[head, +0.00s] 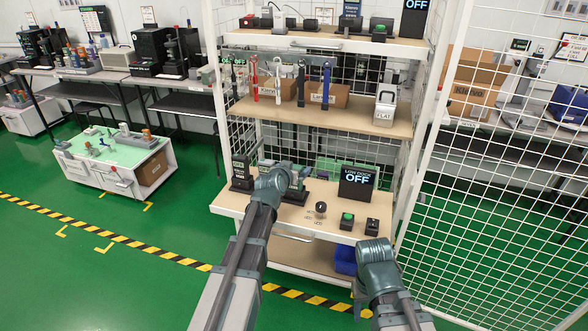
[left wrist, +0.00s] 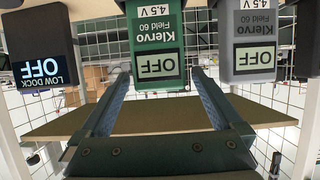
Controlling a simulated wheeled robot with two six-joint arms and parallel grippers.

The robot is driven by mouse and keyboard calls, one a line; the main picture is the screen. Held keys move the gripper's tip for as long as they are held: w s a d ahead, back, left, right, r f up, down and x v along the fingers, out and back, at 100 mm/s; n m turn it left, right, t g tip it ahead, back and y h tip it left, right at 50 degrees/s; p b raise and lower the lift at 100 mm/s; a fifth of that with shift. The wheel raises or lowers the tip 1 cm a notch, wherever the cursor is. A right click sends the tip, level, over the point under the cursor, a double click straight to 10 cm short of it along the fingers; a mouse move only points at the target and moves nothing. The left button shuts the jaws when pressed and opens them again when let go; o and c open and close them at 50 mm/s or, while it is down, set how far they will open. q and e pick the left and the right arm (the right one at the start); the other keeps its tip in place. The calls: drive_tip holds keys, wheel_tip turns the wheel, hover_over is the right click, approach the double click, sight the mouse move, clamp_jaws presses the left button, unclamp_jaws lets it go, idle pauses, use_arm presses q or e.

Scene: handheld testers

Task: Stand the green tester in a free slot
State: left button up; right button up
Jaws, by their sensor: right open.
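The green tester (left wrist: 160,50) is in the middle of the left wrist view, which shows the scene upside down. Its screen reads OFF. My left gripper (left wrist: 160,75) is open, its fingertips near the two sides of the tester's screen end; I cannot tell whether they touch it. A grey tester (left wrist: 248,45) of the same kind is beside it. In the head view my left gripper (head: 285,180) is over the lower bench and largely hides the testers. My right arm's end (head: 376,252) is in front of the bench's right corner, its fingers unclear. No free slot is clearly visible.
The low dock display (head: 357,182), reading OFF, stands right of my left gripper. A black knob (head: 320,209) and two small button boxes (head: 347,221) (head: 372,226) sit on the bench (head: 230,203) near its front. A shelf (head: 350,111) with hanging tools is above.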

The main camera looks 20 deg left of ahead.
use_arm(q)
drive_tip(key=p+v, duration=0.5)
drive_tip(key=v, duration=0.8)
drive_tip(key=shift+s+r, duration=0.2)
drive_tip(key=shift+s, duration=0.15)
drive_tip(key=s+d+f+m+g+h, duration=0.1)
drive_tip(key=s+d+f+m+g, duration=0.1)
drive_tip(key=s+d+f+g, duration=0.4)
drive_tip(key=s+d+f+m+g+h, duration=0.15)
drive_tip(key=s+d+f, duration=0.25)
drive_tip(key=d, duration=0.4)
drive_tip(key=s+d+f+g+y, duration=0.2)
drive_tip(key=s+g, duration=0.1)
drive_tip(key=s, duration=0.4)
drive_tip(key=s+d+f+g+y, duration=0.1)
drive_tip(key=s+g+y, duration=0.15)
drive_tip(key=s, duration=0.35)
wheel_tip(320, 180, up, 12)
drive_tip(key=p, duration=1.3)
drive_tip(key=shift+r+g, duration=0.15)
drive_tip(key=shift+g, duration=0.25)
drive_tip(key=shift+s+d, duration=0.1)
